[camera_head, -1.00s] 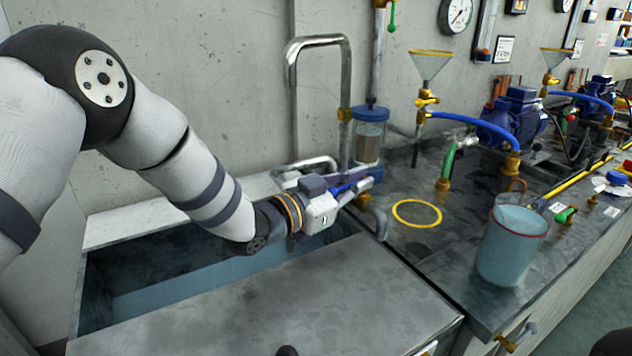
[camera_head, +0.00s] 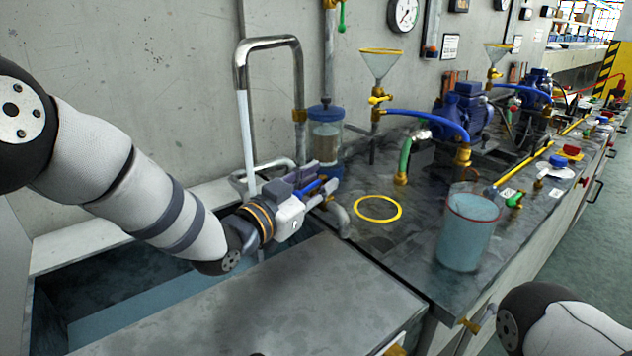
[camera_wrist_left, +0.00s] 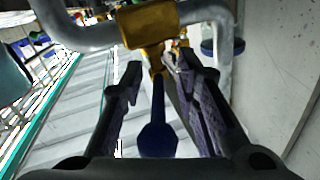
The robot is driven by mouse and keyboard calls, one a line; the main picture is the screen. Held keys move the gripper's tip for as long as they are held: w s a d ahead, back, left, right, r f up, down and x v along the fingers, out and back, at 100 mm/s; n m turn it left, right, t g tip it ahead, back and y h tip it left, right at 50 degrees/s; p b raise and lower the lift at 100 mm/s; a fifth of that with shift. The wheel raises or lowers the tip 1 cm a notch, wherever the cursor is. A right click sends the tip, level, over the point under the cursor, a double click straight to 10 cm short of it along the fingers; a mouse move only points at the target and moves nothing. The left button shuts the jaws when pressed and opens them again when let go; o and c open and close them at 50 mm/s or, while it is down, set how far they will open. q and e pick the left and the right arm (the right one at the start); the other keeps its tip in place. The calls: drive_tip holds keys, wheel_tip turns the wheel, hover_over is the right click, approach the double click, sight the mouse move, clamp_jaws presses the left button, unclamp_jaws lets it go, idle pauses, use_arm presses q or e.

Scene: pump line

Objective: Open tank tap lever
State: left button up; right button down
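The tank tap lever is a blue paddle (camera_wrist_left: 158,132) on a brass valve body (camera_wrist_left: 150,25) in the left wrist view. It lies between the two dark fingers of my left gripper (camera_wrist_left: 160,80), with visible gaps on both sides. In the head view my left gripper (camera_head: 322,180) is at the tap, with a bit of the blue lever (camera_head: 309,187) showing between its fingers. A pale stream (camera_head: 246,145) runs down from the bent metal spout (camera_head: 241,70) towards the tank (camera_head: 150,303). My right gripper is out of view.
A clear jug (camera_head: 467,238) of bluish liquid stands on the bench to the right. A yellow ring (camera_head: 379,219) marks a clear spot. A filter cylinder (camera_head: 325,140) stands just behind the gripper. Funnels, blue pumps and hoses line the bench. My right arm shows at bottom right.

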use_arm(q)
wheel_tip(320, 180, up, 10)
drive_tip(key=shift+r, duration=0.1)
drive_tip(key=shift+c, duration=0.3)
